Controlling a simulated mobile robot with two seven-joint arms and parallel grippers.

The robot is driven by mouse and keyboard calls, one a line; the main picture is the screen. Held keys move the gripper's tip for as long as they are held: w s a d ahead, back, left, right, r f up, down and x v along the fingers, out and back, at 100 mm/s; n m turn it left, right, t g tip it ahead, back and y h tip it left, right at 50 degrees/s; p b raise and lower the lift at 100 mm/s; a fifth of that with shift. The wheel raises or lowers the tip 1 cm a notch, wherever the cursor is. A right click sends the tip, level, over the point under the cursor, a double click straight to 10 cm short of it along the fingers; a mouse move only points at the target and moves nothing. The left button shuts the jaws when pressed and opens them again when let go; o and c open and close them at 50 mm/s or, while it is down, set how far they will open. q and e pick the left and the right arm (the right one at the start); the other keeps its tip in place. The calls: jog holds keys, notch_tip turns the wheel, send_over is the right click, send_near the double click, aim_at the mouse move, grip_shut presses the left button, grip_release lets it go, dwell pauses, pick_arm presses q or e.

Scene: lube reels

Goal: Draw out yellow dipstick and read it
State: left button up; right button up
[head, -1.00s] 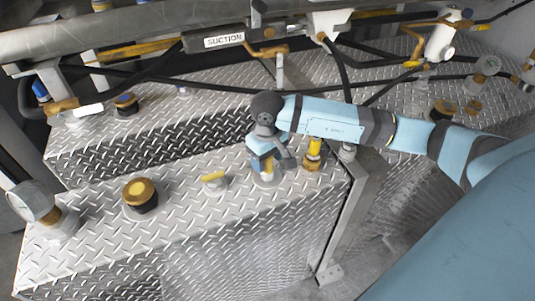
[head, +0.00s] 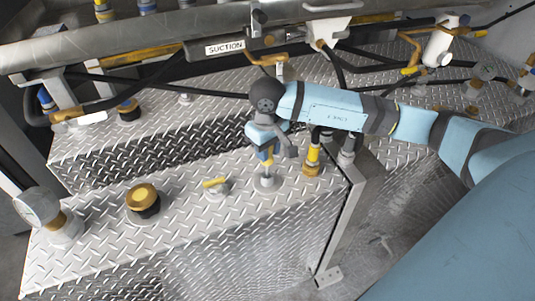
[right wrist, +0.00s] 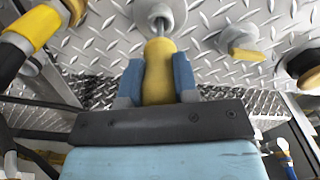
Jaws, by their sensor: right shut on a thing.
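My right gripper (head: 266,157) is shut on the yellow dipstick handle (right wrist: 158,72), which sits upright between the two blue fingers in the right wrist view. A thin grey rod (right wrist: 160,27) runs from the handle into a round grey fitting (right wrist: 172,10) on the diamond-plate tank top. In the head view the fitting (head: 267,183) is just below the gripper, with a short gap between. The lower part of the rod is hidden inside the tank, so no level marks can be read. My left gripper is not in view.
A yellow-and-grey fitting (head: 313,157) stands close right of the gripper. To the left are a small yellow-handled cap (head: 215,184), a black-and-yellow cap (head: 142,198) and a gauge (head: 38,207). Pipes and hoses with a SUCTION label (head: 225,47) cross behind.

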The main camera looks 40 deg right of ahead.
notch_tip(320, 180, up, 24)
jog(key=p, duration=0.8)
jog(key=shift+f, duration=0.25)
jog(key=shift+d, duration=0.1)
dwell(0.6)
